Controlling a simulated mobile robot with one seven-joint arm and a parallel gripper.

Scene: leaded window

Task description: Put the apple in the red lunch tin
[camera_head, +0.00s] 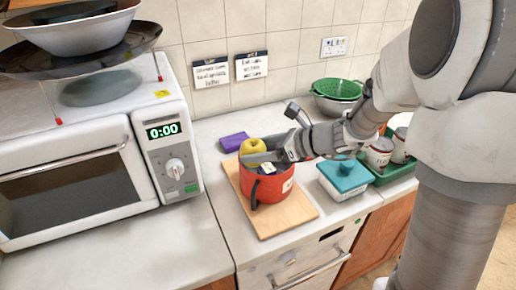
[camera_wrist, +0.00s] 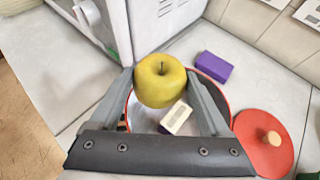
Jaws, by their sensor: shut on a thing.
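The yellow-green apple (camera_head: 253,147) is held between the two fingers of my gripper (camera_head: 262,157). The apple also shows in the wrist view (camera_wrist: 160,84), pinched near the fingertips. The red lunch tin (camera_head: 267,188) stands open on a wooden board, with a dark handle at its front. The apple is above the tin's mouth, towards its far side. In the wrist view the red rim (camera_wrist: 213,84) shows around and behind the fingers, and a small white box (camera_wrist: 176,118) lies inside. How far the apple is above the tin's floor cannot be told.
A purple block (camera_head: 233,142) lies behind the board (camera_head: 292,216). A round red lid with a wooden knob (camera_wrist: 263,145) is beside the tin. A teal-lidded container (camera_head: 343,180) and a green tray (camera_head: 397,172) stand right. A microwave (camera_head: 90,170) stands left; the front-left counter is clear.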

